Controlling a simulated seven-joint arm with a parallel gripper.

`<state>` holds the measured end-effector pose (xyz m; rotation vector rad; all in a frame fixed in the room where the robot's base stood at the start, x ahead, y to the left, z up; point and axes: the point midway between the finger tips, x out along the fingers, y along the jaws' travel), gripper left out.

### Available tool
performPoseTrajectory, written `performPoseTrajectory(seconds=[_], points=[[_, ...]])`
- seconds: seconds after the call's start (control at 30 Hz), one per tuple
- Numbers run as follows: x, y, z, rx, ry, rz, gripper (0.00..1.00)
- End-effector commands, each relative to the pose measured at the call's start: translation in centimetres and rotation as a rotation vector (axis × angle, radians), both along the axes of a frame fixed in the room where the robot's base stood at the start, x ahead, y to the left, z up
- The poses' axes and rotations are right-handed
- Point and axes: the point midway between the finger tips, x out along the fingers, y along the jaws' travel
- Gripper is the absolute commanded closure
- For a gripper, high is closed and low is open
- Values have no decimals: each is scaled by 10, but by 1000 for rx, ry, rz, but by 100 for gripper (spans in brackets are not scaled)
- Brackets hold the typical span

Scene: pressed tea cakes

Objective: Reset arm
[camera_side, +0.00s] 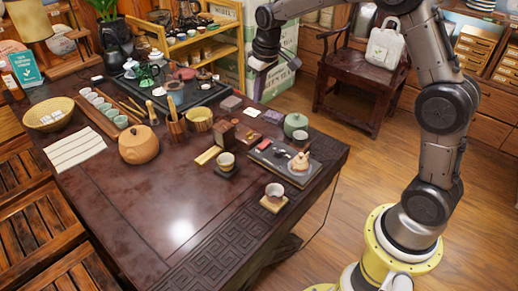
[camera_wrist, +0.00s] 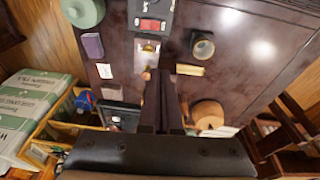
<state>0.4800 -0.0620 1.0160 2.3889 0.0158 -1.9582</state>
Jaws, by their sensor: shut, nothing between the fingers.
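My gripper (camera_side: 260,94) hangs in the air at the upper middle of the side view, above the far right part of the dark wooden tea table (camera_side: 180,228). It points down and is well above the things on the table. In the wrist view its two dark fingers (camera_wrist: 163,76) lie close together, and nothing shows held between them. The wrist view looks down on the table, with a dark tray (camera_wrist: 136,22) and a small cup (camera_wrist: 202,47) beyond the fingertips. No pressed tea cake can be clearly made out.
On the table stand an orange clay pot (camera_side: 139,146), a green jar (camera_side: 295,122), a woven basket (camera_side: 49,113) and a cup on a coaster (camera_side: 274,191). A wooden shelf (camera_side: 200,42) stands behind. A chair (camera_side: 365,75) stands behind right.

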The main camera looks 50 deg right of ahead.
Motion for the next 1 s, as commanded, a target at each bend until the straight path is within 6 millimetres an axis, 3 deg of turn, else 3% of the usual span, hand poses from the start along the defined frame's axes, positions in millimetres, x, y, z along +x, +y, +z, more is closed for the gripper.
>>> performPoseTrajectory(seconds=[0.03, 0.2, 0.33, 0.5, 0.67, 0.8, 1.0], points=[[-12, 7, 27, -5, -43, 9, 100], [-63, 26, 89, -11, -147, 26, 100], [-112, 38, 121, -11, -217, 33, 100], [-181, 51, 141, -4, -296, 35, 100], [-245, 59, 134, 9, -350, 29, 100], [-290, 62, 110, 23, -361, 13, 100], [-316, 62, 76, 35, -297, -20, 100]])
